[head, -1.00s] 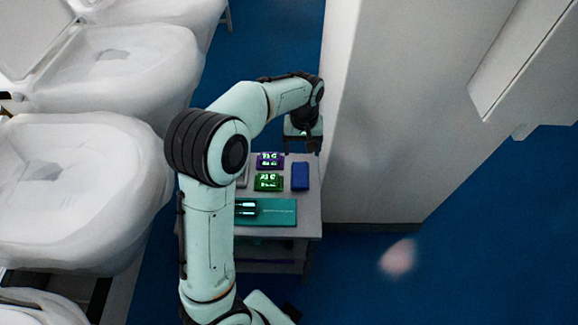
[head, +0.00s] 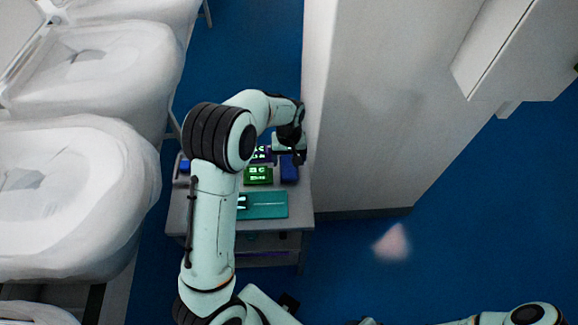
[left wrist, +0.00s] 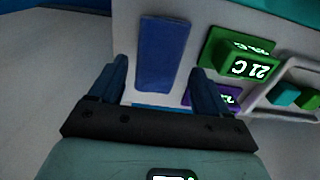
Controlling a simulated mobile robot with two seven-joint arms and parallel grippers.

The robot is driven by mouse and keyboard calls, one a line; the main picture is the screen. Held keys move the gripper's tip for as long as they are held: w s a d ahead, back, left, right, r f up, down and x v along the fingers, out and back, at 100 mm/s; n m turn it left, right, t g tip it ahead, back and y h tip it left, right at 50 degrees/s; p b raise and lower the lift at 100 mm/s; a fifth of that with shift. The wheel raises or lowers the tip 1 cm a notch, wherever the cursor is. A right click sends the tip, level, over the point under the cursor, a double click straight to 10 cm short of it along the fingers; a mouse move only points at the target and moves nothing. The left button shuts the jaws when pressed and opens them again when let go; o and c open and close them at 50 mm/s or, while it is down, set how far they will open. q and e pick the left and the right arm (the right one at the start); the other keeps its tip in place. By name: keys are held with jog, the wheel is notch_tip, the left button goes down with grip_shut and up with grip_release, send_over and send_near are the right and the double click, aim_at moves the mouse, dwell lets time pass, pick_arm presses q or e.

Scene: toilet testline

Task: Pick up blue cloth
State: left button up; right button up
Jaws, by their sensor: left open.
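The blue cloth (head: 289,169) is a small dark blue rectangle on the right side of a grey cart top, partly hidden by my left gripper in the head view. In the left wrist view the blue cloth (left wrist: 162,55) lies between and just beyond the two fingers. My left gripper (head: 298,157) is over the cloth's far end; it also shows in the left wrist view (left wrist: 160,85), with its fingers apart and nothing between the tips that is held. My right gripper is not in view; only part of my right arm shows at the bottom right.
The grey cart (head: 300,200) also holds a green device (head: 258,175), a purple device (left wrist: 212,98) and a teal box (head: 265,205). A tall white wall block (head: 370,110) stands close on the right. White toilets (head: 70,190) line the left.

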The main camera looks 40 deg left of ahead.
aim_at(289, 165)
pick_arm(q)
notch_tip(289, 165, down, 2)
jog(key=shift+f, duration=0.25)
jog(key=c, duration=0.8)
jog(key=shift+r, duration=0.15)
notch_tip(289, 165, up, 20)
jog(key=p, duration=0.1)
jog(key=shift+p, duration=0.35)
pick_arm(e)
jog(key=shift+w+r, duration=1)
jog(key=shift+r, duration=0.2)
